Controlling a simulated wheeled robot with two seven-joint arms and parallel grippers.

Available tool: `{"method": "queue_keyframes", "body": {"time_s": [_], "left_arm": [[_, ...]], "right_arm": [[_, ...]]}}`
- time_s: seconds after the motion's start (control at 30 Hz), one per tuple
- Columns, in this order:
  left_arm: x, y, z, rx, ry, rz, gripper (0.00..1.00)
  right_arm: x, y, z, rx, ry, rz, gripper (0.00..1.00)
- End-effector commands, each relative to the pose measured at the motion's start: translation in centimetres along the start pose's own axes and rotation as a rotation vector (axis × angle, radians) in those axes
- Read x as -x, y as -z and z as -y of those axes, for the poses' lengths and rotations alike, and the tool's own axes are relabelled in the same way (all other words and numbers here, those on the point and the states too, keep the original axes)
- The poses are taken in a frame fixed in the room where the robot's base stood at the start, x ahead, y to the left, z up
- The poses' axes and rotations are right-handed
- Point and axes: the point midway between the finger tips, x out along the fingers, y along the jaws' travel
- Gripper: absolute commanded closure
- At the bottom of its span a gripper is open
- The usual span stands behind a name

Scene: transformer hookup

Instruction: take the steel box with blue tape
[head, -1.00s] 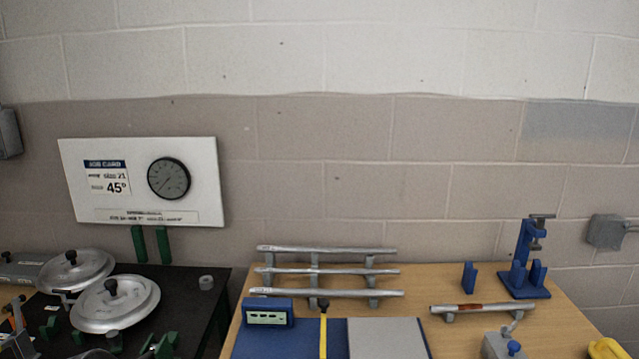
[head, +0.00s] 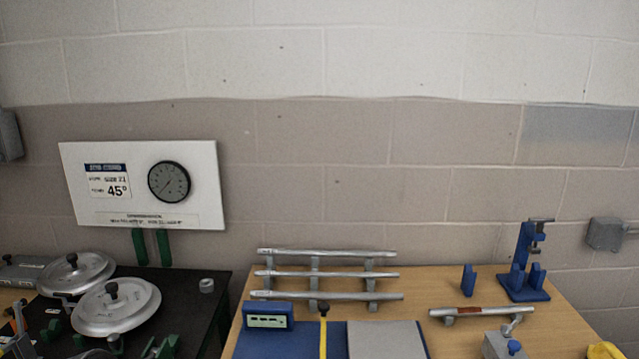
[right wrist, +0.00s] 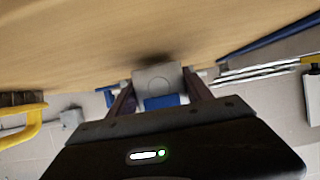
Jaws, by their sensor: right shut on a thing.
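In the right wrist view, a small grey box (right wrist: 157,78) with a faint round mark on its face sits between the two dark fingers of my right gripper (right wrist: 158,92). A blue patch (right wrist: 165,102) shows at its lower edge; whether it is tape I cannot tell. The gripper is shut on the box, close to the wooden table top (right wrist: 130,30).
A rack of metal rods (head: 330,272), a blue meter (head: 268,315) and a short rod on supports (head: 470,312) stand on the wooden table. A blue clamp stand (head: 525,265) is at the back right. Yellow parts (head: 605,350) lie at the right edge. A black table (head: 190,290) holds round lids.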

Motion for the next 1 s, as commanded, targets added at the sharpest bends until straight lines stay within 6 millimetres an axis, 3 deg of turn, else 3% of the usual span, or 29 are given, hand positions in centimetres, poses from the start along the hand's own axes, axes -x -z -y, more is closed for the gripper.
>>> {"method": "queue_keyframes", "body": {"time_s": [0.7, 1.0], "left_arm": [[4.0, 0.0, -1.5, 0.0, 0.0, 0.0, 0.16], [4.5, 0.0, -1.8, 0.0, 0.0, 0.0, 0.16]], "right_arm": [[2.1, 4.6, 0.0, 0.001, 0.0, -0.003, 0.9], [2.5, 5.3, 0.0, 0.001, 0.001, -0.003, 0.9]]}}
